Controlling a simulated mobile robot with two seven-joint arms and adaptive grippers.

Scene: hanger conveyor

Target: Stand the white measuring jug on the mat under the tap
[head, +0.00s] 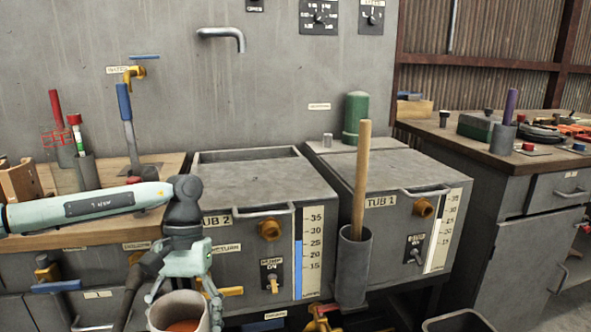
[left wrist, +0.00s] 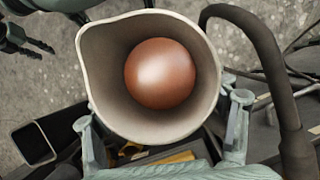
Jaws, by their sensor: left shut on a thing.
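The white measuring jug (head: 178,313) is at the bottom of the head view, in front of the bench. My left gripper (head: 186,285) is shut on it and holds it roughly upright. In the left wrist view the jug (left wrist: 95,75) shows its open mouth, with the spout at upper left and a round copper-coloured thing (left wrist: 160,73) inside. The brass tap (head: 133,73) with a blue lever is on the wall at left, above the wooden bench. A dark patch (head: 152,169) on the bench below it may be the mat; the blue-handled lever partly covers it.
A blue-handled lever (head: 128,125) stands on the bench under the tap. Holders with red-handled tools (head: 85,165) and a wooden rack (head: 20,182) stand to its left. Tub 2 (head: 260,178) is to the right, then a grey holder (head: 353,265) with a wooden pole.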

